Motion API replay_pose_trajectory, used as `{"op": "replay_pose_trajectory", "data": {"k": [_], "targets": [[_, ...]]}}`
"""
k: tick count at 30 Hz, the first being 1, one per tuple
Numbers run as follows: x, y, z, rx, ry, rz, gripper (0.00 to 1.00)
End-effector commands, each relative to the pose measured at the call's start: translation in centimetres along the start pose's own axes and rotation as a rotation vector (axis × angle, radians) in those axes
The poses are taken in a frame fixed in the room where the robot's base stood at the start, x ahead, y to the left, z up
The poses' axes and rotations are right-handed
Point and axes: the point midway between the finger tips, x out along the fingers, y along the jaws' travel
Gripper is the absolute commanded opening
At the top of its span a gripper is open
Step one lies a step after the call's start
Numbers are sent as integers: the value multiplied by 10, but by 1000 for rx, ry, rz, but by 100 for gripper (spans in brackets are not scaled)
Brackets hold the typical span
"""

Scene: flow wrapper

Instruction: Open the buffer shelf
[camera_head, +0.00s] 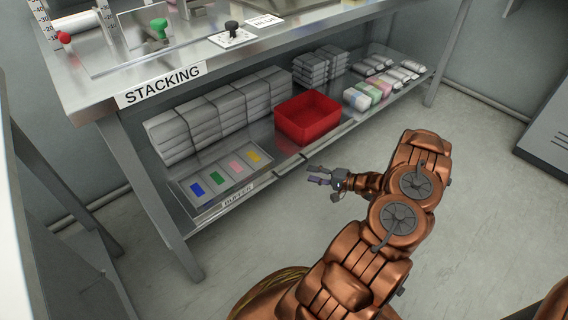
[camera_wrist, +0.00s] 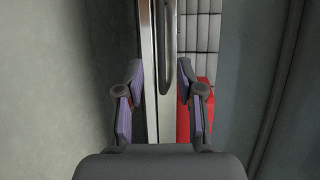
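The buffer shelf (camera_head: 232,190) is the low metal shelf under the stacking table, with a "BUFFER" label on its front edge. It appears to lie within the table's footprint. In the wrist view its front edge (camera_wrist: 152,30) runs upright through the middle, with a long dark handle (camera_wrist: 167,45) on it. My gripper (camera_head: 312,175) is in front of this edge, near the red bin. In the wrist view my gripper (camera_wrist: 159,70) is open and empty, its fingers on either side of the edge and handle. Whether a finger touches is unclear.
On the shelf are a red bin (camera_head: 307,118), stacks of grey packs (camera_head: 220,112), coloured cards and small packs (camera_head: 366,97). The table top (camera_head: 185,75) overhangs it, with a leg (camera_head: 150,195) at the left front. The floor (camera_head: 470,180) in front is clear.

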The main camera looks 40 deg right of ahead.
Motion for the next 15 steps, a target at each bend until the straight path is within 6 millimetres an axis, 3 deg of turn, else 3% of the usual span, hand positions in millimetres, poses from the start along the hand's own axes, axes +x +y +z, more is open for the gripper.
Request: {"op": "replay_pose_trajectory", "data": {"k": [5, 15], "targets": [[8, 2, 0, 4, -2, -3, 37], [53, 3, -1, 1, 1, -2, 37]]}}
